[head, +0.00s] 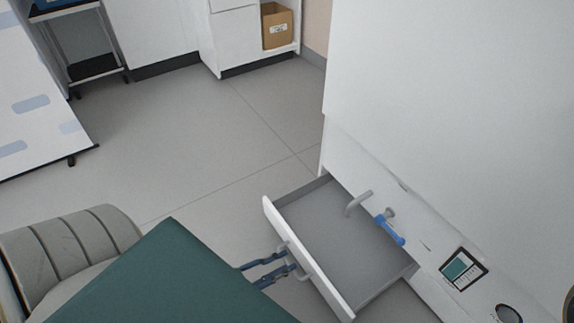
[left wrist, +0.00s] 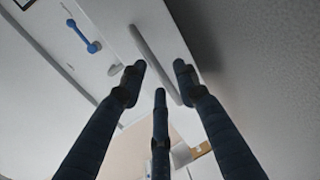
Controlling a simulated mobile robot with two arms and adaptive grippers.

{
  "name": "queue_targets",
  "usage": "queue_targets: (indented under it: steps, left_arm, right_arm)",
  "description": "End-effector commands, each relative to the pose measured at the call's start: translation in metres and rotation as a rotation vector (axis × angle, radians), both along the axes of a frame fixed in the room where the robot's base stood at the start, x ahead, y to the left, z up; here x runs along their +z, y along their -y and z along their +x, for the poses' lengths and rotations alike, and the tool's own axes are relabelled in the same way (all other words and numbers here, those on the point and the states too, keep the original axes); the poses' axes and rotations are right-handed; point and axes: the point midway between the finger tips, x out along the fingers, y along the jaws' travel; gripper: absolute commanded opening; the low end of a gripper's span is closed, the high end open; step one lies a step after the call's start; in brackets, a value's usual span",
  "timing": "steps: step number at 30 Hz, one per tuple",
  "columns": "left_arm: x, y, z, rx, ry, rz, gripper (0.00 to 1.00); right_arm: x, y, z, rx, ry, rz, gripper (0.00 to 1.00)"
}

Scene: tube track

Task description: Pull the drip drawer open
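The drip drawer (head: 335,240) stands pulled well out from the white machine front, and its grey inside is empty. Its pale bar handle (head: 299,262) is on the drawer's outer face; the handle also shows in the left wrist view (left wrist: 152,58). My left gripper (head: 287,265) is at the handle in the head view. In the left wrist view its dark fingers (left wrist: 160,80) are spread apart on either side of the bar, with no clear grip on it. Contact cannot be told. My right gripper is not in view.
Above the drawer are a grey spout (head: 358,202) and a blue lever (head: 390,229). A small display panel (head: 463,268) is further right. A white cabinet with a cardboard box (head: 277,27) stands at the back. The grey floor (head: 200,140) left of the drawer is clear.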

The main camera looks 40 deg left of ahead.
Motion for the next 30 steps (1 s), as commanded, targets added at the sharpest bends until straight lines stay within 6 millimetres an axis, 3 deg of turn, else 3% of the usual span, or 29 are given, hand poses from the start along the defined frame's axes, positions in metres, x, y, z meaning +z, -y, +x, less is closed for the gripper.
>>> queue_targets:
  steps: [6, 13, 18, 30]
  left_arm:
    - [0.008, -0.017, -0.046, -0.001, -0.006, 0.003, 0.31]
    - [0.016, -0.030, -0.081, -0.001, -0.006, 0.002, 0.31]
    - [0.018, -0.034, -0.092, 0.000, -0.003, 0.002, 0.31]
    - [0.019, -0.034, -0.092, 0.000, -0.002, 0.002, 0.31]
  right_arm:
    - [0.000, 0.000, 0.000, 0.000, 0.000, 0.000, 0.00]
    - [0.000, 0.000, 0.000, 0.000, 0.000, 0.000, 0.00]
    - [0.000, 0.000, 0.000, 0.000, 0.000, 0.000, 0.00]
    - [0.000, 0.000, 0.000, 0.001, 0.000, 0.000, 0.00]
